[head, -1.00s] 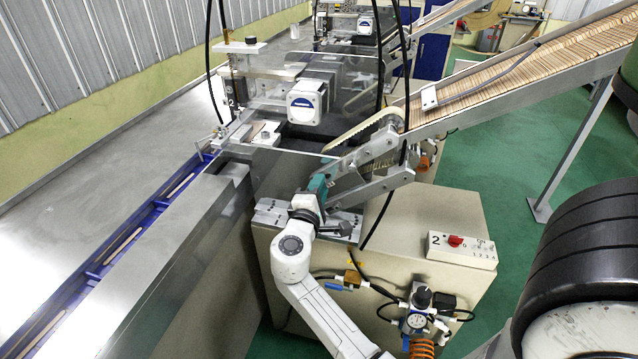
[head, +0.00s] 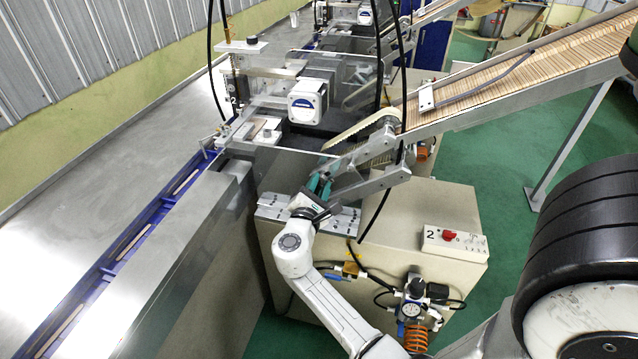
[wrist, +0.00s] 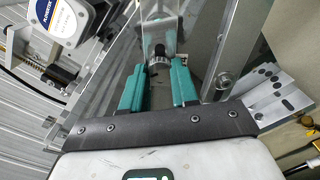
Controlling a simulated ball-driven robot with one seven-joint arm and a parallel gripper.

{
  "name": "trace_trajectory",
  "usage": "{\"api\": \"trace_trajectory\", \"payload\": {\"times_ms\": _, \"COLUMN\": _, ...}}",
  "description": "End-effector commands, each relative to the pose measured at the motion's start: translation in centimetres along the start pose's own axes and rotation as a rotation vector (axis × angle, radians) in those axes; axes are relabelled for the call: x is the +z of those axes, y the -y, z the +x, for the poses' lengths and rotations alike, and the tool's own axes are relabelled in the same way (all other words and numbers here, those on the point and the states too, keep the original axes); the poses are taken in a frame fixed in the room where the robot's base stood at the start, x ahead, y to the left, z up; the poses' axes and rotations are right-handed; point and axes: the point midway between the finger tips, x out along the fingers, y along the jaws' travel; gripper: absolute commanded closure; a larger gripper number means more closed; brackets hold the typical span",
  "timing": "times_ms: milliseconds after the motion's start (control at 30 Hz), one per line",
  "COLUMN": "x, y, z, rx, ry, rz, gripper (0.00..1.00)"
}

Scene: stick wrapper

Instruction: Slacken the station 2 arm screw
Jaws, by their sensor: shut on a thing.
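The station marked 2 is a beige cabinet (head: 430,205) with a metal conveyor arm (head: 375,180) mounted above it. My gripper (head: 320,184) has teal fingers and is at the lower end of this arm. In the wrist view, my gripper (wrist: 159,70) is shut on a small dark and metallic round screw head (wrist: 158,63) below a clear plate and bracket. The fingers cover its sides, so its thread and how far it is turned cannot be seen. In the head view the screw is hidden by the fingers.
A clear guard panel (head: 285,170) and a white motor box (head: 307,101) stand close behind my gripper. A slotted metal plate (head: 345,222) lies beside it. Black cables hang nearby. A blue channel with sticks (head: 150,215) runs along the left. Green floor is open at right.

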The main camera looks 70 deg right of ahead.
Motion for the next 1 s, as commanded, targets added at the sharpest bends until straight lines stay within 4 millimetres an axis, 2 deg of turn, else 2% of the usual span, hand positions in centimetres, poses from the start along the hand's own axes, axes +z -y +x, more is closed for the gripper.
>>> {"api": "trace_trajectory", "payload": {"times_ms": 533, "x": -0.20, "y": 0.10, "z": -0.04, "rx": 0.000, "ry": -0.004, "rz": -0.025, "gripper": 1.00}}
{"api": "trace_trajectory", "payload": {"times_ms": 567, "x": -0.20, "y": 0.10, "z": -0.04, "rx": 0.000, "ry": -0.004, "rz": -0.025, "gripper": 0.68}}
{"api": "trace_trajectory", "payload": {"times_ms": 800, "x": -0.10, "y": 0.05, "z": -0.02, "rx": 0.000, "ry": -0.002, "rz": -0.023, "gripper": 0.46}}
{"api": "trace_trajectory", "payload": {"times_ms": 1000, "x": -0.05, "y": 0.02, "z": -0.02, "rx": 0.000, "ry": -0.001, "rz": -0.023, "gripper": 0.46}}
